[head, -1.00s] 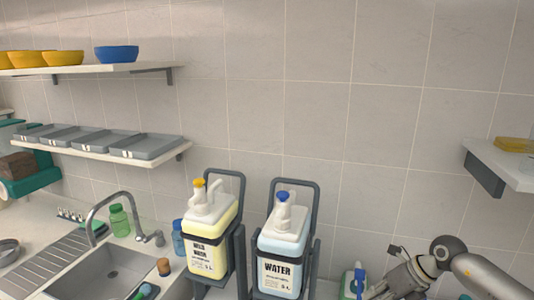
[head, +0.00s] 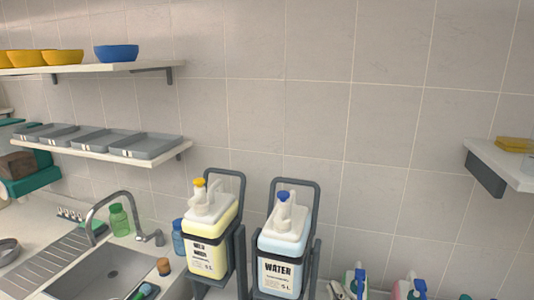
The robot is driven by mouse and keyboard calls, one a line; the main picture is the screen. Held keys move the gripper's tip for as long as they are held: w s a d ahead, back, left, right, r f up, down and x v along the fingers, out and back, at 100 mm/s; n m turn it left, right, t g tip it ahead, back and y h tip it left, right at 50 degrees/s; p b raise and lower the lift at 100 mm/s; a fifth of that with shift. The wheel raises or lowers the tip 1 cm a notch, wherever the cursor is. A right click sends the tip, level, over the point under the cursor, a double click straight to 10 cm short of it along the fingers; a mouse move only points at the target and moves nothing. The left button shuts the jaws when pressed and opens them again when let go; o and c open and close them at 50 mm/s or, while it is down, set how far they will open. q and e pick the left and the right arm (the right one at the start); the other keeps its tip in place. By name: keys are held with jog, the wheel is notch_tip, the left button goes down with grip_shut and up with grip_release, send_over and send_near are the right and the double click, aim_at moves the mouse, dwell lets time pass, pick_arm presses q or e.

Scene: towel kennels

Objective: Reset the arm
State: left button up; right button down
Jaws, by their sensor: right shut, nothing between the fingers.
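My left gripper is not in view.
A yellow canister (head: 209,238) and a WATER canister (head: 284,245) stand in dark frames. A sink (head: 95,274) is at left. A shelf (head: 500,165) juts out at right.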

jog(key=s+d+f+m+g+h, duration=0.2)
jog(key=s+d+f+m+g, duration=0.15)
jog(key=s+f, duration=0.3)
jog(key=s+d+f+m+g+h, duration=0.1)
jog(key=s+d+f+m+g, duration=0.1)
jog(key=s+f+m+g, duration=0.35)
jog(key=s+a+f+m+g+y, duration=0.1)
jog(key=s+f+g, duration=0.2)
jog(key=s, duration=0.6)
jog(key=s+a+f+g, duration=0.1)
jog(key=s+f+g, duration=0.15)
jog(key=s, duration=0.55)
notch_tip(320, 180, down, 34)
jog(key=s+b, duration=0.2)
jog(key=b, duration=0.5)
jog(key=s+d+f+g+b, duration=0.1)
jog(key=s+f+b, duration=0.1)
jog(key=s+f, duration=0.6)
jog(key=s+d+f+g+b, duration=0.1)
jog(key=s+d+f+b, duration=0.1)
jog(key=s+f, duration=0.6)
notch_tip(320, 180, down, 4)
jog(key=shift+d+f+b, duration=0.2)
jog(key=shift+d+b, duration=0.1)
jog(key=shift+b, duration=0.1)
